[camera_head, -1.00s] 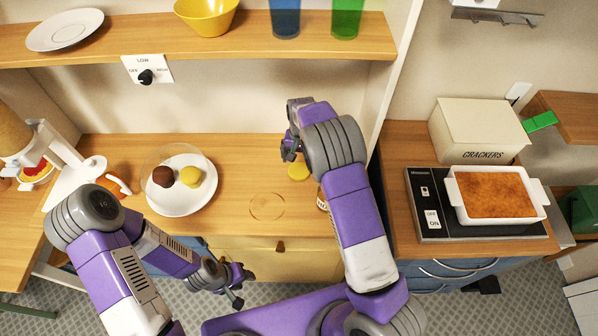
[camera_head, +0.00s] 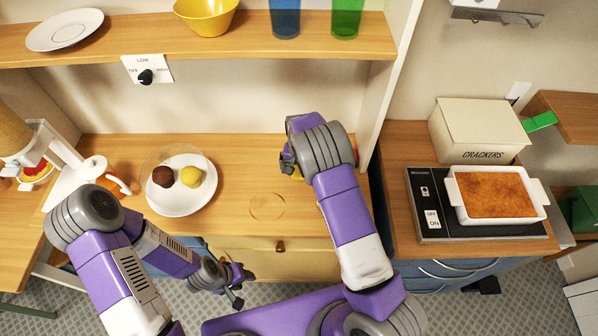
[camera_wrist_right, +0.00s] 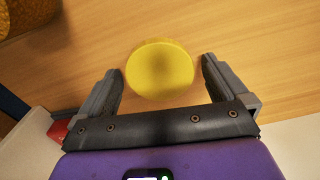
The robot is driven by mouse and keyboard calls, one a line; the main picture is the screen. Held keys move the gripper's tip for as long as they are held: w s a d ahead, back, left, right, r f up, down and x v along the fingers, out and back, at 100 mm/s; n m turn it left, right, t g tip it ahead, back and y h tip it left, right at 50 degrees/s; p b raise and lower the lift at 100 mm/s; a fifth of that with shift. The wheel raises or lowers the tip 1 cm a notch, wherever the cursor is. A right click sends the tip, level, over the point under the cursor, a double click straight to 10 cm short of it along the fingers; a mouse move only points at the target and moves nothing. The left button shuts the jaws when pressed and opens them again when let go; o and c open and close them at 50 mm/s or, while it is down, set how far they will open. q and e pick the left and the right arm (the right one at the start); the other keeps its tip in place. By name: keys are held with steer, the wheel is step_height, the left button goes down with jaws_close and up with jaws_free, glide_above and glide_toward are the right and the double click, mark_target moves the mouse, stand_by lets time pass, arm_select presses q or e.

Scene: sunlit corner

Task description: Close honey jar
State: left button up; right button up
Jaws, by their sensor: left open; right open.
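A round yellow lid (camera_wrist_right: 160,72) lies flat on the wooden counter. In the right wrist view it sits between the two open fingers of my right gripper (camera_wrist_right: 161,84), with gaps at both sides. In the head view my right gripper (camera_head: 289,162) is low over the counter, and only a bit of yellow shows beside it. An amber, grainy rounded thing (camera_wrist_right: 28,14) at the top left of the wrist view looks like the honey jar; in the head view my right arm hides it. My left gripper (camera_head: 236,284) is open and empty, low in front of the counter.
A white plate (camera_head: 181,207) with a brown and a yellow ball under a clear dome stands to the left. A faint ring (camera_head: 267,207) marks the bare counter. A cabinet divider (camera_head: 385,90) rises right of my right gripper; a shelf (camera_head: 330,47) runs above.

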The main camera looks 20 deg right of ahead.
mark_target(299, 170)
steer(key=shift+c, duration=0.3)
steer(key=c, duration=0.9)
step_height(299, 170, up, 10)
steer(key=shift+r, duration=0.1)
